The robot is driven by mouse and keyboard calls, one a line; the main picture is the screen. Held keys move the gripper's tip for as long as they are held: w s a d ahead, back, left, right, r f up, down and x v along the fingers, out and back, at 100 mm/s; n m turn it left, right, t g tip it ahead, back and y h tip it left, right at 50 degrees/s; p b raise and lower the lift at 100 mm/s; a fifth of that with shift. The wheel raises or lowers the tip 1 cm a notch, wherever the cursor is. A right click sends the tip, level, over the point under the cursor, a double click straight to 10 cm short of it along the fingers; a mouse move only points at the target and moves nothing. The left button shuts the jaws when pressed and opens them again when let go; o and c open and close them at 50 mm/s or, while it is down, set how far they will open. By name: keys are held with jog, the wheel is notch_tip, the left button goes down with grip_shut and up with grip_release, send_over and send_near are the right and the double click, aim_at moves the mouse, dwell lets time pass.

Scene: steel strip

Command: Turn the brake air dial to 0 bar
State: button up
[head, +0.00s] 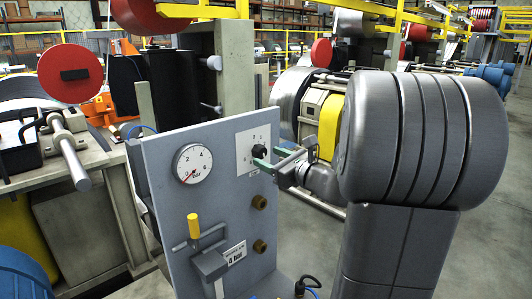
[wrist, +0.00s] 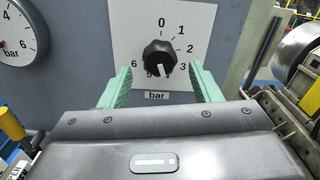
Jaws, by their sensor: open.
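The brake air dial is a black round knob (wrist: 160,57) on a white plate marked 0 to 6 with "bar" below. Its white pointer mark points down and slightly right, around the 4 position; the 4 itself is not clearly readable. 0 is at the top. In the head view the knob (head: 259,152) is on the upper right of a grey panel. My gripper (wrist: 160,72) is open, with one green finger to the left and one to the right of the knob. Both fingers look apart from it. My gripper also shows in the head view (head: 268,159), in front of the dial.
A round pressure gauge (head: 193,163) with a red needle is left of the dial. A metal coil (wrist: 299,62) stands to the right.

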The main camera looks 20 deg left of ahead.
jog(key=shift+x, duration=1.2)
jog(key=c, duration=1)
jog(key=shift+f, duration=0.1)
